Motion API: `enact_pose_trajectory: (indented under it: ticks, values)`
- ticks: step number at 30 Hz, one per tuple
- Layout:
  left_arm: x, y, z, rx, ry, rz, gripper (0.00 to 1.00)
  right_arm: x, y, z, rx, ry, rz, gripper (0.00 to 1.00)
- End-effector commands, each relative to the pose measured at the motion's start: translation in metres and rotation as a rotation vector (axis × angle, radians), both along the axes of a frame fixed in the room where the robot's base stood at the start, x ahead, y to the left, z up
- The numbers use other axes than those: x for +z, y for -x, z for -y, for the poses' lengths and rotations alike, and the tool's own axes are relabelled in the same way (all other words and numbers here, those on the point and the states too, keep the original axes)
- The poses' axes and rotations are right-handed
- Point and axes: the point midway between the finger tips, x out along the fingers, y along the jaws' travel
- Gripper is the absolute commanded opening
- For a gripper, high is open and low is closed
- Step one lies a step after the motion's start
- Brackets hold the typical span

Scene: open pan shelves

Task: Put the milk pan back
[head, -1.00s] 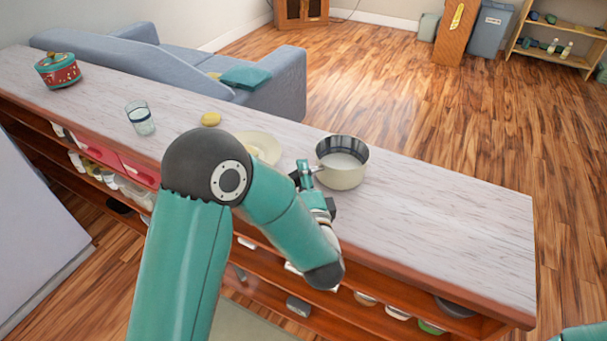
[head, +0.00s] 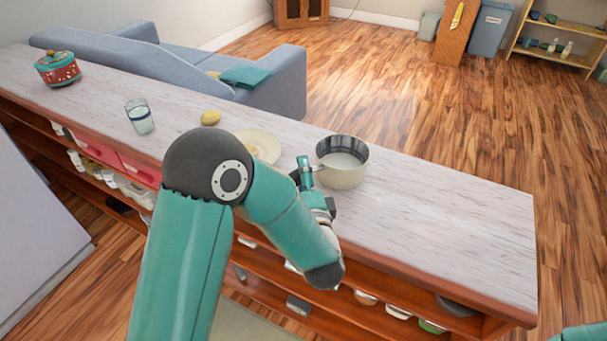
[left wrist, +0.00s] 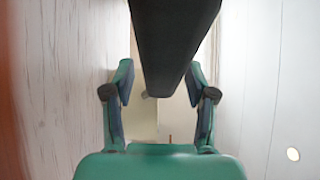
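The milk pan (head: 343,176), cream outside with a dark band inside the rim, stands upright on the counter right of centre in the head view. My left gripper (head: 305,172) is at its left side, where the handle is mostly hidden by the gripper. In the left wrist view the fingers (left wrist: 160,90) are spread apart. A dark tapering bar (left wrist: 174,40), which looks like the pan's handle, reaches down between them, with no clear contact. My right gripper is out of view.
Open shelves below hold several dishes, including a dark round pan (head: 456,306).

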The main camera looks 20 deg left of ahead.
Motion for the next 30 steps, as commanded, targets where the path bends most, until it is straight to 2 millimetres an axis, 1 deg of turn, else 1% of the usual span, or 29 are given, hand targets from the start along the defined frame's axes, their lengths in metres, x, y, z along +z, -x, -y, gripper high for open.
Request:
enact_pose_trajectory:
  ticks: [6, 19, 30]
  values:
    - [-0.003, 0.001, 0.000, -0.001, -0.001, -0.009, 0.58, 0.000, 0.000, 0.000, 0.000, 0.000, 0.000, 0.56]
    - [-0.001, 0.001, 0.001, -0.001, -0.001, -0.004, 0.58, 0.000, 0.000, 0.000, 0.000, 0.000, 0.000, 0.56]
    - [-0.002, 0.012, 0.009, -0.001, 0.001, -0.003, 0.58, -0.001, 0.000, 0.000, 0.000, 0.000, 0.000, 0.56]
